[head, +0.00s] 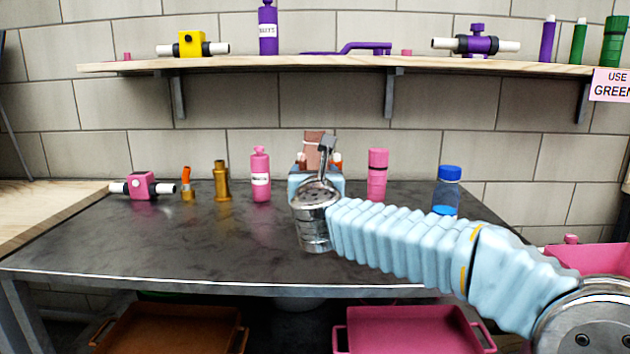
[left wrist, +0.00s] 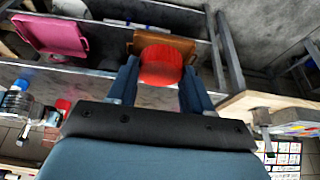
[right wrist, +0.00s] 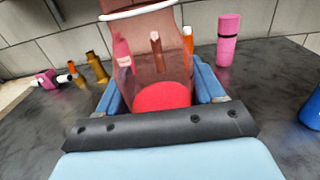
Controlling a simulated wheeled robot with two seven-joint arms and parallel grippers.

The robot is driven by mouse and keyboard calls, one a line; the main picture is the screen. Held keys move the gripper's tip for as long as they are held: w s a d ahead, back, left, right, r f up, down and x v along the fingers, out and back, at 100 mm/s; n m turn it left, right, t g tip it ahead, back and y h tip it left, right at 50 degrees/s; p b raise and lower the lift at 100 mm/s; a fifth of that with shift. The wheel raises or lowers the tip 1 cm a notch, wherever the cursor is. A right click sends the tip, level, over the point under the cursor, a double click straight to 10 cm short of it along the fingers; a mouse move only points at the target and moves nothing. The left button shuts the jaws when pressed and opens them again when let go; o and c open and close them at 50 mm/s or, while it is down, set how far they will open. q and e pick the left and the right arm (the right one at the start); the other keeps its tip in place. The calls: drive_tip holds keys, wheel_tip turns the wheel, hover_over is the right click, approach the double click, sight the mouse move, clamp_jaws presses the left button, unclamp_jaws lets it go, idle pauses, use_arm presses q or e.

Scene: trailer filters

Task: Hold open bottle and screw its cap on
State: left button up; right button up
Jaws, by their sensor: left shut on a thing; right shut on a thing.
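My right gripper (right wrist: 160,92) is shut on a see-through reddish bottle (right wrist: 135,60) with a red fill low inside. The bottle's pale rim shows at the top of the right wrist view. In the head view, the upper part of the bottle (head: 314,146) shows above my right gripper (head: 316,182); my wrist hides the rest. My left gripper (left wrist: 158,88) is shut on a round red cap (left wrist: 160,65), seen in the left wrist view between its dark blue fingers. My left gripper is not visible in the head view, so its distance from the bottle is unclear.
A blue-capped bottle (head: 447,190), a pink cylinder (head: 377,174), a pink bottle (head: 261,175), brass (head: 222,181) and orange-topped (head: 186,184) parts and a pink valve (head: 142,186) stand on the dark table (head: 150,240). The table's front middle is clear. A wall shelf (head: 340,66) hangs above.

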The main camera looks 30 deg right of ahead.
sight(313, 165)
use_arm(q)
drive_tip(key=shift+f, duration=0.15)
use_arm(e)
drive_tip(key=shift+s+a+r, duration=0.5)
drive_tip(key=shift+s+a, duration=0.1)
drive_tip(key=shift+s, duration=0.35)
drive_tip(key=shift+s+a+r, duration=0.55)
drive_tip(key=shift+s+a, duration=0.05)
drive_tip(key=shift+s, duration=0.4)
drive_tip(key=shift+s+a+r, duration=0.5)
drive_tip(key=shift+s+a, duration=0.1)
drive_tip(key=shift+s, duration=0.35)
drive_tip(key=o, duration=0.7)
drive_tip(key=c, duration=0.9)
drive_tip(key=shift+c, duration=0.2)
